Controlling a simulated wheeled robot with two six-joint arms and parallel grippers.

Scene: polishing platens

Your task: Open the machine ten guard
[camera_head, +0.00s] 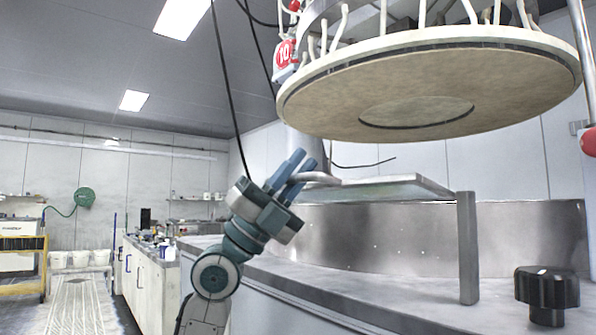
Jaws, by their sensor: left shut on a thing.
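The machine with the red number ten tag (284,54) fills the right side. Its guard (385,189) is a pale, glass-like panel that shows nearly edge-on above the curved steel wall, below the large round platen (430,85). A grey curved handle (319,178) sticks out at the guard's left end. My left gripper (298,170) comes up from below and is shut on this handle; its blue fingers partly hide the grip. My right gripper is not in view.
A metal post (467,248) stands at the guard's right end, and a black knob (547,293) sits on the machine's deck (400,290). The platen hangs close above the guard. A white bench (150,275) and a floor mat (78,305) lie to the left.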

